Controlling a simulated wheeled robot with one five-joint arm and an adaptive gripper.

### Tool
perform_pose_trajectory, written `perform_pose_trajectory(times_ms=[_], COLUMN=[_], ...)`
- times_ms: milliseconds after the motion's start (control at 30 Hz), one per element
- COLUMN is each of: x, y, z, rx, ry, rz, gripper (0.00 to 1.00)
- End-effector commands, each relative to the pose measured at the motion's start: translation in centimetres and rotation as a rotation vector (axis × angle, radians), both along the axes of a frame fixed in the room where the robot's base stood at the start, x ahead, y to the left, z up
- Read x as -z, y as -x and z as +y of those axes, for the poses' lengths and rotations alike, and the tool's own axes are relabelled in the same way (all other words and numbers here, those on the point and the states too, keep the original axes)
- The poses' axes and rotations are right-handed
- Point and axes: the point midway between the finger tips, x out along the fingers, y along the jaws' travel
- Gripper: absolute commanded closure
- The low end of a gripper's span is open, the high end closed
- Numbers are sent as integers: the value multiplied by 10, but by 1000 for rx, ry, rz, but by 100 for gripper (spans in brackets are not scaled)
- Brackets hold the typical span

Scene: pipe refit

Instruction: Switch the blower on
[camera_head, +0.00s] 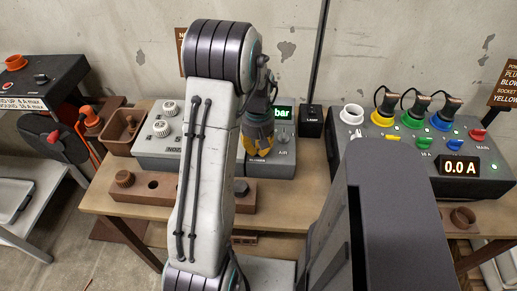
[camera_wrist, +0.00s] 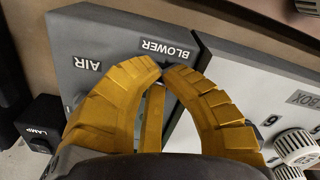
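The grey control box (camera_head: 285,165) stands on the bench with a green "bar" display (camera_head: 283,112) and an AIR switch (camera_head: 283,138). My gripper (camera_head: 259,143), with yellow fingers, is over the left part of its face. In the wrist view the BLOWER label (camera_wrist: 165,48) lies just beyond the fingertips, with the AIR label (camera_wrist: 87,63) to its left. My gripper's fingertips (camera_wrist: 166,68) are drawn together and almost meet. A yellow bar shows between the fingers, and I cannot tell whether it is a finger. The blower switch is hidden by my gripper.
A power panel (camera_head: 480,182) at right carries several coloured sockets and plugs and a "0.0 A" display (camera_head: 460,167). A white-knobbed panel (camera_head: 152,148) adjoins the control box. A brown block (camera_head: 150,190) lies in front.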

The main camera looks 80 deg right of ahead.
Motion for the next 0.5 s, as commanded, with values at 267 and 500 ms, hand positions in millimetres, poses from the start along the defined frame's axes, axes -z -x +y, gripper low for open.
perform_pose_trajectory(times_ms=[267,500], x=[5,4], y=[0,0], z=[0,1], rx=[0,0], ry=[-1,-3], rz=[1,-1], gripper=[100,100])
